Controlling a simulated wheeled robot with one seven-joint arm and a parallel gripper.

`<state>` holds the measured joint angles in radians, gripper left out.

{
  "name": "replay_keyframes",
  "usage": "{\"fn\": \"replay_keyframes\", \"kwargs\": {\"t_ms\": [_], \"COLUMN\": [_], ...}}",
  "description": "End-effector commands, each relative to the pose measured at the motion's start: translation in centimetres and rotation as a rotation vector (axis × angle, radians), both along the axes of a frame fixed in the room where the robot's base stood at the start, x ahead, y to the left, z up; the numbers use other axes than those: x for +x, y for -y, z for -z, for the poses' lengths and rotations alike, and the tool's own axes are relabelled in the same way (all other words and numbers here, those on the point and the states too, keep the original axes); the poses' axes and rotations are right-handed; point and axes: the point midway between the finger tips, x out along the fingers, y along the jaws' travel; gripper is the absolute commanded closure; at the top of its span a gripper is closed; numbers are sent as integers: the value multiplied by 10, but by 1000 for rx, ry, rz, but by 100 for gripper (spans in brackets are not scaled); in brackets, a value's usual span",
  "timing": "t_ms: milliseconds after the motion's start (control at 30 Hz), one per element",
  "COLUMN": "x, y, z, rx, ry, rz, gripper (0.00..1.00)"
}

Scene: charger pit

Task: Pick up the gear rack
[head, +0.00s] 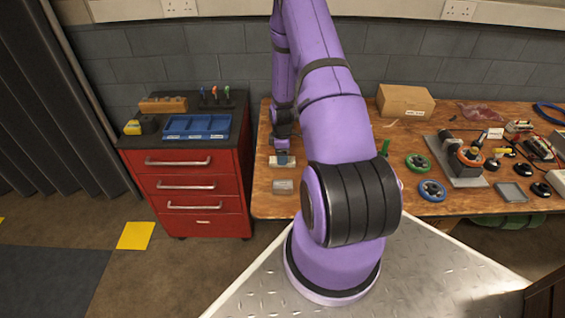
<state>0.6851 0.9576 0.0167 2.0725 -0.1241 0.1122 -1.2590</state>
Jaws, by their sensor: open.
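My gripper (282,152) is small in the head view, pointing down over the left end of the wooden workbench. It is open. A small pale block (281,162) with a blue-grey part lies right under the fingertips; I cannot tell whether they touch it. A small grey block (283,187) lies nearer the bench's front edge. I cannot make out for sure which thing is the gear rack; no toothed bar shows clearly. My purple arm hides the middle of the bench.
On the workbench (262,205) are a cardboard box (404,103), a green ring with gears (417,162), a blue ring with gears (432,190) and a metal fixture (458,160). A red drawer cabinet (190,190) with a blue tray (197,127) stands left.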

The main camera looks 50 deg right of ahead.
Motion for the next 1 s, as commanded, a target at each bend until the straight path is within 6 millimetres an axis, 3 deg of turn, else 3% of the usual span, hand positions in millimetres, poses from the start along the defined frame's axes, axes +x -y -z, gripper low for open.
{"fn": "replay_keyframes", "kwargs": {"t_ms": [200,500,733,767,1000], "x": [-1,-1,-1,-1,0], "y": [1,1,1,1,1], "z": [24,27,27,27,27], "rx": [1,0,0,0,0], "ry": [-1,0,0,0,0], "rz": [0,0,0,0,0], "gripper": [26,26,78,82,82]}}
